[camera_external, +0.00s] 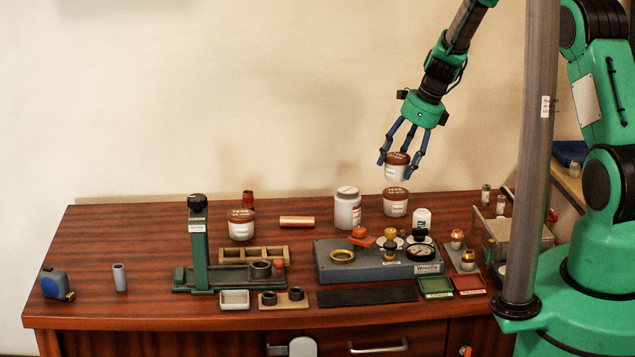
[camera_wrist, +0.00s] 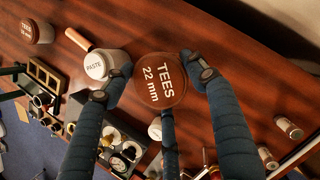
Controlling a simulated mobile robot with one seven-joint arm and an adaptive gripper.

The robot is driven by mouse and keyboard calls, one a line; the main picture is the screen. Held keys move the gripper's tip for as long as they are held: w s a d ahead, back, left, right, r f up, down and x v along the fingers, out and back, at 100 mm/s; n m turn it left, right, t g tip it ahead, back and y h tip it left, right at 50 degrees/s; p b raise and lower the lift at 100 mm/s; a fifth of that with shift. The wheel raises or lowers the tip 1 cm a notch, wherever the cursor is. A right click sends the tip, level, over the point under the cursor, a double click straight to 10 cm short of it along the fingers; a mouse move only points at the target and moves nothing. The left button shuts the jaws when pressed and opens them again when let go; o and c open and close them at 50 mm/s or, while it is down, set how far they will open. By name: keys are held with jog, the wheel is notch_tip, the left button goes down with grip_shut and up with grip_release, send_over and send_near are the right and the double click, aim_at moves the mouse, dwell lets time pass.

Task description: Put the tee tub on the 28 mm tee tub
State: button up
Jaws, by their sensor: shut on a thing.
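My gripper (camera_external: 401,163) is shut on a white tub with a brown lid, the held tee tub (camera_external: 397,168). In the wrist view its lid reads "TEES 22 mm" (camera_wrist: 160,82), and the blue fingers of my gripper (camera_wrist: 160,95) surround it. Directly below it in the external view stands another white tub with a brown lid (camera_external: 395,204). The held tub is upright, just over that lid; a thin gap seems to show. The lower tub's lid text is not readable, and the held tub hides it in the wrist view.
Another brown-lidded tub (camera_external: 241,226) stands further left; its lid starts with "TEES" in the wrist view (camera_wrist: 37,31). A white paste jar (camera_external: 347,210) stands close left of the lower tub. A grey gauge unit (camera_external: 375,268) is in front. A copper pipe (camera_external: 297,221) lies behind.

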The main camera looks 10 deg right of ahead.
aim_at(398, 172)
dwell(0.3)
jog(key=shift+f+b, duration=0.65)
jog(key=shift+f, duration=1)
jog(key=o, duration=1.6)
jog(key=shift+f, duration=0.15)
jog(key=p+v, duration=0.3)
jog(key=v, duration=0.9)
jog(key=shift+r, duration=0.2)
